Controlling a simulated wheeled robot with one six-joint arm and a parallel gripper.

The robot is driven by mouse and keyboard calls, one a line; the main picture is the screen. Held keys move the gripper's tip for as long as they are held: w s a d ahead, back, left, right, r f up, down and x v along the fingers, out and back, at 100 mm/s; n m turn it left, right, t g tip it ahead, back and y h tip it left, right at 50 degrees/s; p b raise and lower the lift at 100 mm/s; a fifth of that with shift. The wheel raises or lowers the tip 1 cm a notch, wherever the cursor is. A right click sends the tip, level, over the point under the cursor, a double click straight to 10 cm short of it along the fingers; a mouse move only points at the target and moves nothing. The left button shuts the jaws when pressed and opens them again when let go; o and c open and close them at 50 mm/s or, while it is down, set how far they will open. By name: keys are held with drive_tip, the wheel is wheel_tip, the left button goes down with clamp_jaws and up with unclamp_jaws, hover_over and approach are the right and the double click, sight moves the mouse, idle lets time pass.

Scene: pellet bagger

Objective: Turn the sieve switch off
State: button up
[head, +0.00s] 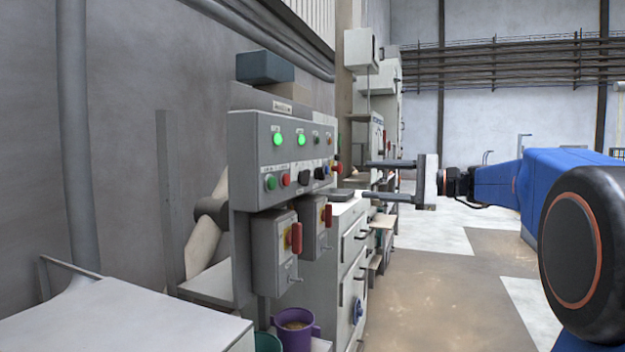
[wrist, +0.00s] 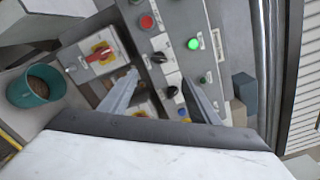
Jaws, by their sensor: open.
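A grey control panel (head: 255,150) on the left carries lit green lamps (head: 301,139), push buttons and black rotary knobs (head: 304,177). Its labels are too small to read, so I cannot tell which control is the sieve switch. Two grey switch boxes with red handles (head: 297,237) (head: 328,215) hang below it. My gripper (head: 367,179) is open and empty, its fingers pointing left toward the panel's far end. In the wrist view, one black knob (wrist: 171,91) shows between the open fingers (wrist: 160,77); another black knob (wrist: 159,57) lies just beyond. Contact cannot be told.
A purple mug (head: 293,332) and a teal cup (wrist: 35,87) stand below the switch boxes. A red-handled switch (wrist: 103,50) is close to one finger in the wrist view. Open floor (head: 430,285) lies to the right.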

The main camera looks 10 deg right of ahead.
sight(309, 177)
drive_tip(key=x, duration=1.7)
drive_tip(key=shift+f, duration=0.1)
drive_tip(key=c, duration=1.1)
